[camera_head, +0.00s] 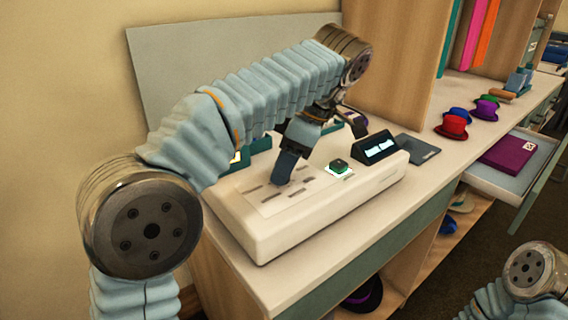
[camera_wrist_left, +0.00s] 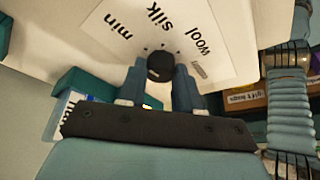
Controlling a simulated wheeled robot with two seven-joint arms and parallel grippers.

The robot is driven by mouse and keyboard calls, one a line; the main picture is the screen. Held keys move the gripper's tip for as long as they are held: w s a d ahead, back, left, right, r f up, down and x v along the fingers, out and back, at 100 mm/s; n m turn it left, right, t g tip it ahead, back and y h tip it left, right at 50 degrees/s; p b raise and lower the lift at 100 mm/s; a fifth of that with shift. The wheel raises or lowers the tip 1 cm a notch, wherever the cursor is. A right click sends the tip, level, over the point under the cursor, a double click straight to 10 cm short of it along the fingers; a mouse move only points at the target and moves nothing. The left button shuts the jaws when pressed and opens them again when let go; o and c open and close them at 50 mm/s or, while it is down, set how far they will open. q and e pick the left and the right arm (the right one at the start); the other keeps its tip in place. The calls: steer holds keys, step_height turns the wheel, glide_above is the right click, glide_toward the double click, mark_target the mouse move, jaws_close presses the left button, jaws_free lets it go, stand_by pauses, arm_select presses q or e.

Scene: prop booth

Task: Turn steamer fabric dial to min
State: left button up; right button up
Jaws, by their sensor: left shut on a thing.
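The steamer (camera_head: 290,235) is a long cream box on the counter, with a pale label plate on its top. In the left wrist view the black round fabric dial (camera_wrist_left: 160,64) stands on that plate (camera_wrist_left: 225,45). The words min, silk and wool are printed around it. My left gripper (camera_head: 285,168) reaches down onto the steamer's top. In the left wrist view its blue fingers (camera_wrist_left: 160,82) are shut on the dial, one on each side. I cannot tell where the dial points. The dial is hidden behind the gripper in the head view. My right gripper is out of view.
A green button (camera_head: 338,166) and a dark display (camera_head: 380,148) sit right of the plate. Several small coloured hats (camera_head: 453,126) stand farther along the counter. An open drawer (camera_head: 500,180) juts out at right. A wooden partition (camera_head: 398,70) rises behind.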

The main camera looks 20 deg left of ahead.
arm_select(q)
steer(key=shift+n, duration=0.3)
steer(key=o, duration=1)
steer(key=shift+o, duration=0.2)
